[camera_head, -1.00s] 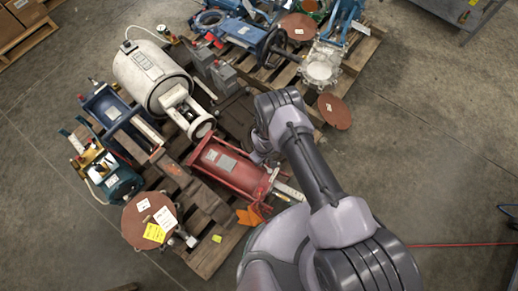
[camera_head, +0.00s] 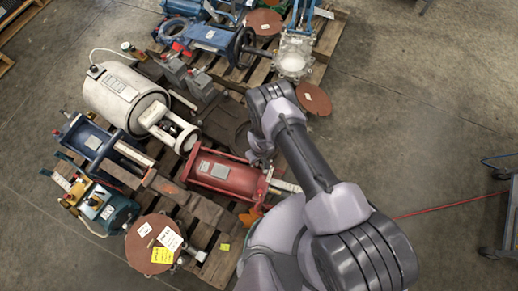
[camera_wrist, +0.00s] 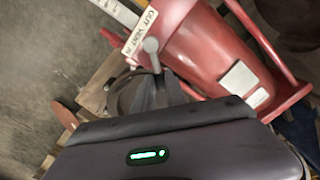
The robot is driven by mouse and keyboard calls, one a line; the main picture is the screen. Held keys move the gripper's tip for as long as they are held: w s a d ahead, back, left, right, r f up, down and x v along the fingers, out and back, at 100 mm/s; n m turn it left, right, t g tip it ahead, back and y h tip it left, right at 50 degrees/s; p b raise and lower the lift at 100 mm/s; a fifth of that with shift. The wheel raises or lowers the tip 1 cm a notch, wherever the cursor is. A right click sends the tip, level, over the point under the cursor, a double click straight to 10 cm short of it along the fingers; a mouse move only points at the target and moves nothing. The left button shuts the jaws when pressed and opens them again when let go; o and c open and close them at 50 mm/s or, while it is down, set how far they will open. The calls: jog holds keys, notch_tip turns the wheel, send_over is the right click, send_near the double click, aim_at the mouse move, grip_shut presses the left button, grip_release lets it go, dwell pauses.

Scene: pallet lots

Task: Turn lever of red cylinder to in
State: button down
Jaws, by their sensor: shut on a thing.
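The red cylinder (camera_head: 224,172) lies on a wooden pallet in the head view. In the wrist view its red body (camera_wrist: 205,45) fills the upper right. A white label (camera_wrist: 141,33) reading OUT, VENT, IN is at its end. The lever (camera_wrist: 157,64), a grey stem with a round knob, stands beside the label, near the VENT and IN words; its exact setting is hard to tell. My gripper (camera_wrist: 148,93) is shut on the lever, its dark fingers around the stem below the knob. In the head view my arm partly hides the gripper (camera_head: 262,154) and the lever.
A white tank (camera_head: 125,95) stands behind the red cylinder, with a blue cylinder (camera_head: 92,143) at left. A brown disc (camera_head: 152,246) with paper tags is at the front. A black handwheel (camera_head: 243,45) and valves stand at the back.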

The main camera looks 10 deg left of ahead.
jog(key=c, duration=1.4)
grip_release()
jog(key=shift+o, duration=0.2)
notch_tip(320, 180, up, 17)
jog(key=p, duration=0.9)
jog(key=shift+w+d+r+p, duration=0.15)
jog(key=shift+r+p, duration=0.05)
jog(key=shift+p, duration=0.15)
